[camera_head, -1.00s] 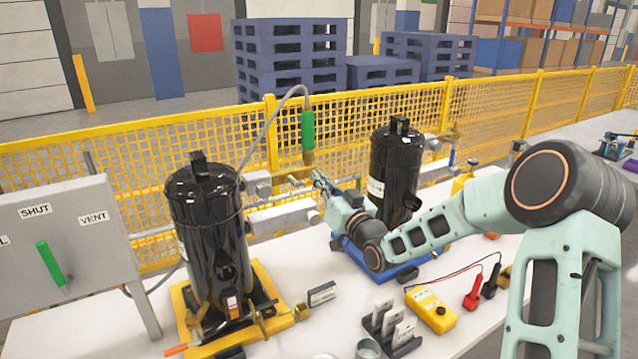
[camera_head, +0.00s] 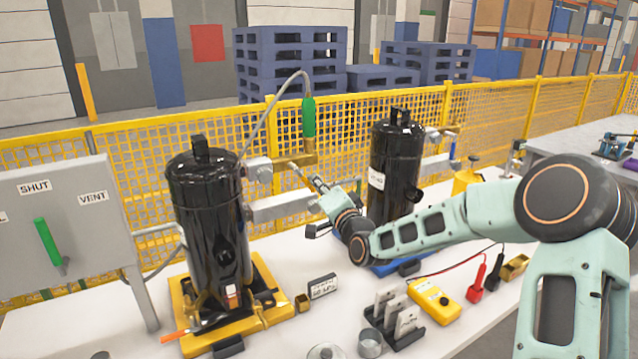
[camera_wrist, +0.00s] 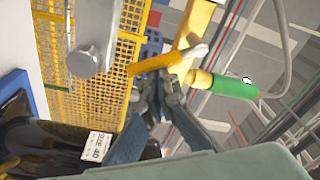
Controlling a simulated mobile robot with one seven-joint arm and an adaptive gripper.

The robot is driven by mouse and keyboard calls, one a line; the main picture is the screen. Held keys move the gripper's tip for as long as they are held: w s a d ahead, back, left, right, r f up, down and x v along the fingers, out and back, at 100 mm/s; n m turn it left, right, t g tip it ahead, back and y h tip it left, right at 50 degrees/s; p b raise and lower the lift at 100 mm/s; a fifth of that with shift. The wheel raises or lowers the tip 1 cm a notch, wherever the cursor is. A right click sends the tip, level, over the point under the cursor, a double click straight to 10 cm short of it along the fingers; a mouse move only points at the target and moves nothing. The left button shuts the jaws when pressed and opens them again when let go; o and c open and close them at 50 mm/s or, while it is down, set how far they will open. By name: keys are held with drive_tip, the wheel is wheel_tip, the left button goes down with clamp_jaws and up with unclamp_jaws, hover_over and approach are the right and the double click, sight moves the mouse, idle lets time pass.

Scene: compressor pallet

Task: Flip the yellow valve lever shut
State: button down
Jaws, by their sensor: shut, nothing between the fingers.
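The yellow valve lever (camera_wrist: 155,64) shows in the wrist view as a yellow bar across the pipe, just beyond my fingertips. My gripper (camera_wrist: 168,92) is shut and empty, its tips close to the lever; I cannot tell if they touch. In the head view my gripper (camera_head: 318,184) is between the two black cylinders, just below and right of the brass valve fitting (camera_head: 307,158). The lever is too small there to make out clearly. A green hose fitting (camera_head: 308,118) rises from the brass fitting; it also shows in the wrist view (camera_wrist: 235,87).
Black cylinders stand left (camera_head: 205,225) and right (camera_head: 395,165) of my gripper. A grey panel (camera_head: 70,235) with a green handle is at far left. A yellow meter (camera_head: 435,299) and a card rack (camera_head: 395,330) lie in front. A yellow mesh fence (camera_head: 140,180) runs behind.

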drive_tip(key=m, duration=0.1)
drive_tip(key=a+f+m, duration=0.1)
drive_tip(key=m, duration=0.1)
drive_tip(key=shift+s+f+h+b, duration=0.1)
drive_tip(key=shift+s+h+b, duration=0.2)
drive_tip(key=shift+b, duration=0.05)
drive_tip(key=shift+s+a+f+m+g+b, duration=0.15)
drive_tip(key=shift+s+a+f+m, duration=0.15)
drive_tip(key=shift+m, duration=0.65)
drive_tip(key=shift+s+a+f+m+g+b, duration=0.1)
drive_tip(key=shift+s+a+m+g+b, duration=0.2)
drive_tip(key=shift+m, duration=0.65)
drive_tip(key=shift+w+a, duration=0.1)
drive_tip(key=shift+r, duration=0.1)
